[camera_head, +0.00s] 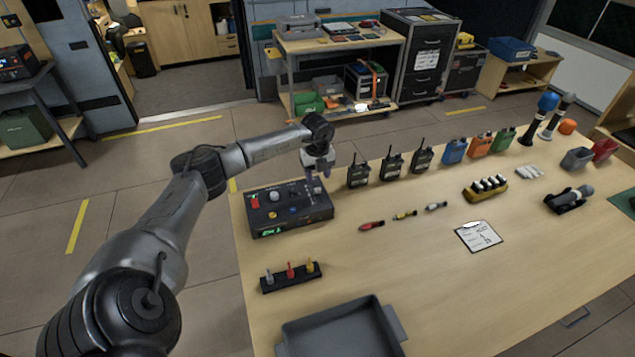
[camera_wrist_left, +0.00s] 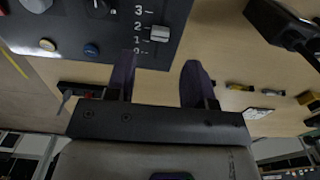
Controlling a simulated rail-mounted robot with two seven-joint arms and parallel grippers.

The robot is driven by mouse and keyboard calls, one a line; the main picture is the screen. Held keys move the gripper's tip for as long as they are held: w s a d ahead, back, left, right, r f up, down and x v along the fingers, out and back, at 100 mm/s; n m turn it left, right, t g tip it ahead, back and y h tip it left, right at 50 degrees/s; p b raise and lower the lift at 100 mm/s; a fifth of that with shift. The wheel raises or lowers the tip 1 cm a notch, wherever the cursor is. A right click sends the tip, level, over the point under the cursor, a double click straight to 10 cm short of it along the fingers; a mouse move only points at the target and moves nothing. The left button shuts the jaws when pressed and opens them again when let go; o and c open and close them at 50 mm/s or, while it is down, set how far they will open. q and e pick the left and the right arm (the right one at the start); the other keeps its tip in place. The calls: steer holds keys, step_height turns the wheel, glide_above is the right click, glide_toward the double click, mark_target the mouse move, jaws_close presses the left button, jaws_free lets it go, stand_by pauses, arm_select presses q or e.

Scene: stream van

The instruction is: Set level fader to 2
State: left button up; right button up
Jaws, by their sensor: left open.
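The dark control box (camera_head: 290,213) stands at the table's left back part, with a red switch, knobs and a green display. In the left wrist view, the box's panel (camera_wrist_left: 112,38) shows a printed scale with 3, 2, 1 and 0. The level fader's grey cap (camera_wrist_left: 160,33) sits beside the scale, between the 2 and the 1. My left gripper (camera_head: 318,172) is over the box's right end. In the wrist view its purple fingers (camera_wrist_left: 159,62) are open and empty, with the cap beyond their tips.
Several radios (camera_head: 392,166) stand right of the box. A rack with coloured plugs (camera_head: 290,276) and a grey tray (camera_head: 340,330) are nearer the front. Small markers (camera_head: 405,215) and a clipboard (camera_head: 478,236) lie on the table. The middle front of the table is clear.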

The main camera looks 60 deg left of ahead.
mark_target(317, 189)
arm_select(q)
step_height(317, 189, up, 8)
steer(key=shift+p, duration=0.4)
steer(key=shift+f, duration=0.1)
stand_by(0.5)
